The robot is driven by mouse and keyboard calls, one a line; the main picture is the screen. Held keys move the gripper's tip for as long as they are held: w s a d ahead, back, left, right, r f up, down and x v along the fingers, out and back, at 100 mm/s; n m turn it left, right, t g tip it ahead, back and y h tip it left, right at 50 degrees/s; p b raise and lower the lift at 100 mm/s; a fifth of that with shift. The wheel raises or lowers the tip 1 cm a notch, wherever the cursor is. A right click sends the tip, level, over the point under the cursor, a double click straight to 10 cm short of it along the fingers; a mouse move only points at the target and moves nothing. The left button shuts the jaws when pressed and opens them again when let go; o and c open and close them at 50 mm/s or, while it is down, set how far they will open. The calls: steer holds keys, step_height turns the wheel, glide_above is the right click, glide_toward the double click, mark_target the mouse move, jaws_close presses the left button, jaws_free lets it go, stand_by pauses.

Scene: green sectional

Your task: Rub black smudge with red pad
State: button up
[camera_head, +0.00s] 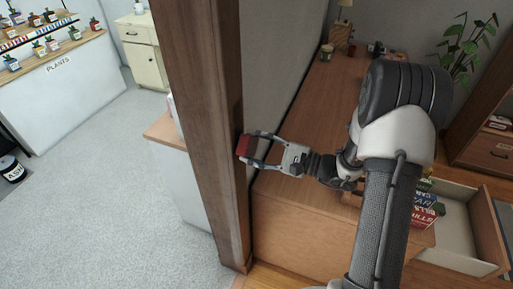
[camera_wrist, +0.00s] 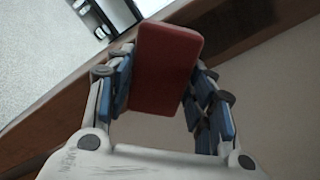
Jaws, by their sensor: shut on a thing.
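The red pad (camera_head: 245,147) is held between the fingers of my gripper (camera_head: 256,149), at the right side of a brown wooden post (camera_head: 203,110). In the wrist view, the pad (camera_wrist: 163,62) stands out past the blue-lined fingers of my gripper (camera_wrist: 166,80), with the wood behind it. I cannot tell whether the pad touches the post. A faint darker patch (camera_head: 236,114) shows on the post just above the pad; I cannot tell whether it is the black smudge. The pad may hide part of the wood behind it.
A wooden cabinet (camera_head: 305,135) stands right of the post, under my arm, with an open drawer (camera_head: 466,232) holding boxes. A potted plant (camera_head: 466,40) is at the back right. A white plant counter (camera_head: 60,95) and open grey floor (camera_head: 100,180) lie left.

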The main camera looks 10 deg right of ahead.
mark_target(253, 137)
steer(key=shift+w+a, duration=0.35)
steer(key=shift+a, duration=0.15)
steer(key=shift+r, duration=0.15)
steer(key=shift+s+r+p, duration=0.1)
steer(key=shift+r+p, duration=1)
steer(key=shift+r, duration=0.65)
steer(key=shift+r+p, duration=1.4)
steer(key=shift+r, duration=1)
steer(key=shift+r+p, duration=1.8)
steer(key=shift+r, duration=1.25)
steer(key=shift+f+b, duration=6.7)
steer(key=shift+f, duration=0.7)
steer(key=shift+r, duration=0.1)
steer(key=shift+v, duration=3)
